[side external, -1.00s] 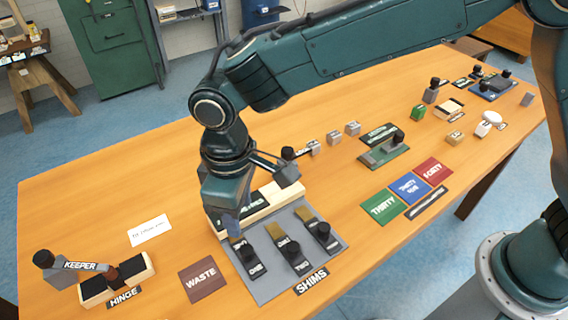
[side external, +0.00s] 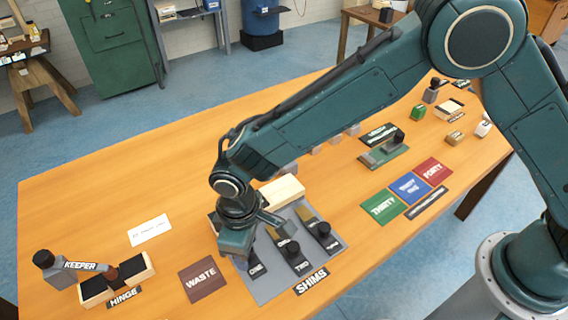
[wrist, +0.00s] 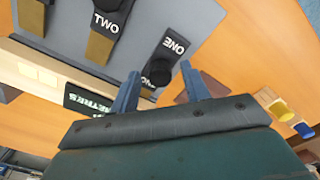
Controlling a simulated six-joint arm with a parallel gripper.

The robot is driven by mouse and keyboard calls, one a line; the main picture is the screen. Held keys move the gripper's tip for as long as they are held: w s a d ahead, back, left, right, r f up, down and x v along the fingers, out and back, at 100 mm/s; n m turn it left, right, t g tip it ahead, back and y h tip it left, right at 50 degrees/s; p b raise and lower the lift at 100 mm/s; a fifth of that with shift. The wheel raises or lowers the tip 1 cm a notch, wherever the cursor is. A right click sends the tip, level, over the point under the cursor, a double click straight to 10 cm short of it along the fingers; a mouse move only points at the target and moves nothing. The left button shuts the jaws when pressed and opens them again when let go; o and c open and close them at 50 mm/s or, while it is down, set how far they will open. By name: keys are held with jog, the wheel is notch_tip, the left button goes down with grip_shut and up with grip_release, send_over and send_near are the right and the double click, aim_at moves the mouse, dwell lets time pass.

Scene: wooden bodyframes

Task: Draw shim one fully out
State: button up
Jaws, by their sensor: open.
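Shim one, a black tab with a round black knob (wrist: 159,72) and a brass-coloured far end (wrist: 141,92), lies on the grey plate (side external: 270,288). In the side external view, only its ONE label end (side external: 257,270) shows; my gripper hides the rest. My gripper (side external: 240,263) is low over it. In the wrist view my open fingers (wrist: 160,92) appear on either side of the knob, with nothing held. I cannot tell whether they are level with the knob or above it.
Shims two (side external: 293,254) and three (side external: 321,233) lie close to the right on the plate. A pale wooden block (side external: 283,190) stands behind. The WASTE card (side external: 203,279) lies flat at left, beyond it the HINGE block (side external: 125,283) and KEEPER (side external: 62,265).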

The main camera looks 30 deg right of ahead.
grip_shut()
jog(key=shift+s, duration=2.55)
jog(key=shift+c, duration=0.9)
grip_release()
jog(key=shift+o, duration=0.9)
notch_tip(320, 180, up, 14)
